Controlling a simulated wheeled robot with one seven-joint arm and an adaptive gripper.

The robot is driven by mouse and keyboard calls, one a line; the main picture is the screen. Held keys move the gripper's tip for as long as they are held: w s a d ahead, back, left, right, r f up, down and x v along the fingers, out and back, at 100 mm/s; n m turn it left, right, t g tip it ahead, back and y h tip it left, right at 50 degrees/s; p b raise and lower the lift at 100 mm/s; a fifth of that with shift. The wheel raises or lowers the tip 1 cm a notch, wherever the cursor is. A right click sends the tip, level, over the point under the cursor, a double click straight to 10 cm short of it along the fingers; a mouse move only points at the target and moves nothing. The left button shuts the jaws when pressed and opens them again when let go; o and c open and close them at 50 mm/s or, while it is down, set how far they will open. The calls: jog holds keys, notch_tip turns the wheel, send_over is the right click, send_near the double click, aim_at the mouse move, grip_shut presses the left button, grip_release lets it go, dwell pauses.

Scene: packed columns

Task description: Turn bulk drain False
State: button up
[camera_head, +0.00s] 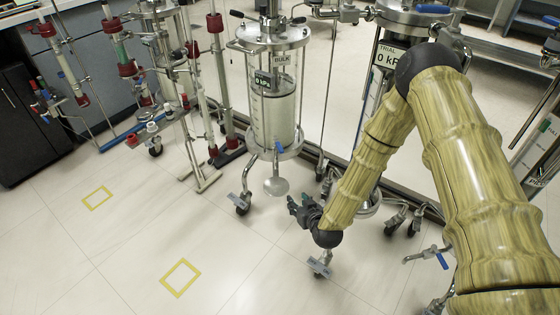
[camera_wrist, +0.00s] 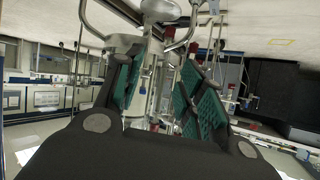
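The bulk column (camera_head: 272,100) is a clear upright cylinder with steel ends, a BULK label and a small pressure display. Under its bottom plate is the drain valve with a blue handle (camera_head: 278,148), which points roughly downward. A pale round dish (camera_head: 276,186) shows below the handle. My gripper (camera_head: 297,207) is just below and right of the dish, apart from the handle. In the wrist view, its green-padded fingers (camera_wrist: 160,88) are spread with nothing held between them.
A second column labelled TRIAL (camera_head: 386,60) stands to the right, partly behind my arm. A blue-handled valve (camera_head: 441,261) is low at right. Glass columns on a stand (camera_head: 165,70) are at left. Yellow floor squares (camera_head: 181,278) lie on open floor at lower left.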

aim_at(280, 149)
jog(key=w+a+r+t+b, duration=0.1)
jog(key=w+a+t+b, duration=0.1)
jog(key=w, duration=0.6)
jog(key=w+a+r+t+b, duration=0.1)
jog(key=w+a+b, duration=0.1)
jog(key=w+b, duration=0.3)
jog(key=w+a+r+t+y+b, duration=0.1)
jog(key=w+b, duration=0.3)
jog(key=w, duration=0.7)
jog(key=shift+w+a+r+n+t, duration=0.15)
jog(key=shift+a+r+n+t, duration=0.2)
jog(key=shift+a+t, duration=0.4)
jog(key=shift+d, duration=0.1)
grip_shut()
